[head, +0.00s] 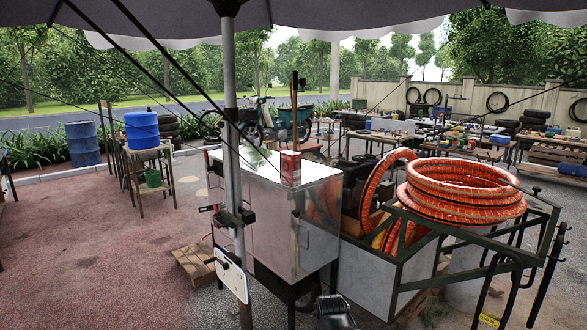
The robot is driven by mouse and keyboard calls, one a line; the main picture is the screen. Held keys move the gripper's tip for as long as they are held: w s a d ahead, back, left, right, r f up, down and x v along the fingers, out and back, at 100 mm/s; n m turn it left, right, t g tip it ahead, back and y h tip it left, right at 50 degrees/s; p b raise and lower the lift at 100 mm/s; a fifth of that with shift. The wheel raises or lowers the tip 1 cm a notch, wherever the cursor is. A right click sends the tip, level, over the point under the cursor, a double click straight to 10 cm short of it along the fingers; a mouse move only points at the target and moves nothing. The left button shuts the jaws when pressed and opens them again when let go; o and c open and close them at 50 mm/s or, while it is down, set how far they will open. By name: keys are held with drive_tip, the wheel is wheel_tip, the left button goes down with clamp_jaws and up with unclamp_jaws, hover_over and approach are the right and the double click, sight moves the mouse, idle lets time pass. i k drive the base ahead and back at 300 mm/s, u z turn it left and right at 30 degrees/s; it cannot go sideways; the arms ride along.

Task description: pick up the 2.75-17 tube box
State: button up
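A small upright red box (290,168), which looks like the tube box, stands on the white top of the metal cabinet (318,172) on the cart. Its print is too small to read. It stands near the top's front edge, and I see no other box touching it. A flat, pale greenish item (257,158) lies to its left on the same top. My gripper is not in view, so its distance from the box cannot be told.
An umbrella pole (232,120) rises left of the box. Coiled orange hoses (462,190) fill the cart's right side. A wooden pallet (195,262) lies on the ground at left. Open paving (80,250) spreads farther left. Tables with goods (440,140) stand behind.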

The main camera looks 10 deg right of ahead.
sight(290, 160)
drive_tip(key=u, duration=0.45)
drive_tip(key=i, duration=0.7)
drive_tip(key=u, duration=0.5)
drive_tip(key=i, duration=0.75)
drive_tip(key=z, duration=0.05)
